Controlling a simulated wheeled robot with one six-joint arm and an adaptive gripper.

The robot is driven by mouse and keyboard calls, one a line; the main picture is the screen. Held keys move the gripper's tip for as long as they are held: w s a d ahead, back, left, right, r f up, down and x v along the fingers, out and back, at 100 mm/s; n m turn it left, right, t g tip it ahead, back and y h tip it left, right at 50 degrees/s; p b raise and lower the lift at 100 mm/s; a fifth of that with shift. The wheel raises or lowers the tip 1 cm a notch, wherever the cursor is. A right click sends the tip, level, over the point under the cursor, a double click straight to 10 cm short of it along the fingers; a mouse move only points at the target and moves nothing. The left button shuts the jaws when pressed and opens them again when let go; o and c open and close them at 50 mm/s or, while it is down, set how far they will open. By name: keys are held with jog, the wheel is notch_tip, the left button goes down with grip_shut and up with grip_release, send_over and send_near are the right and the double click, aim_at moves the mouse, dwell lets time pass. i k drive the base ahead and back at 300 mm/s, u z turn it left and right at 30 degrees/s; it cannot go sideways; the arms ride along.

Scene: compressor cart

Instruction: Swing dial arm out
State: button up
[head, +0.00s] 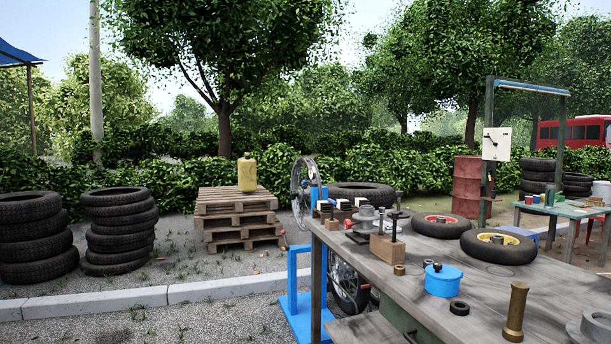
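A white square dial plate (496,144) with a black pointer faces me, set against the dark green post at the right. The pointer leans up and to the left. No separate swinging arm for the dial can be made out clearly. A dark, narrow part (490,184) hangs below the plate along the post; its shape is too small to tell. My gripper is not in this view.
A grey workbench (470,285) fills the lower right, carrying small wheels, a blue pot (443,281) and a brass piece (516,312). A blue stand (296,297) is left of it. Tyre stacks (121,231) and pallets (238,215) stand further left. Gravel lies open in front.

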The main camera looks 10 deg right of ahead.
aim_at(313, 171)
jog(key=i, duration=0.95)
jog(key=u, duration=0.4)
jog(key=i, duration=2.35)
jog(key=z, duration=0.25)
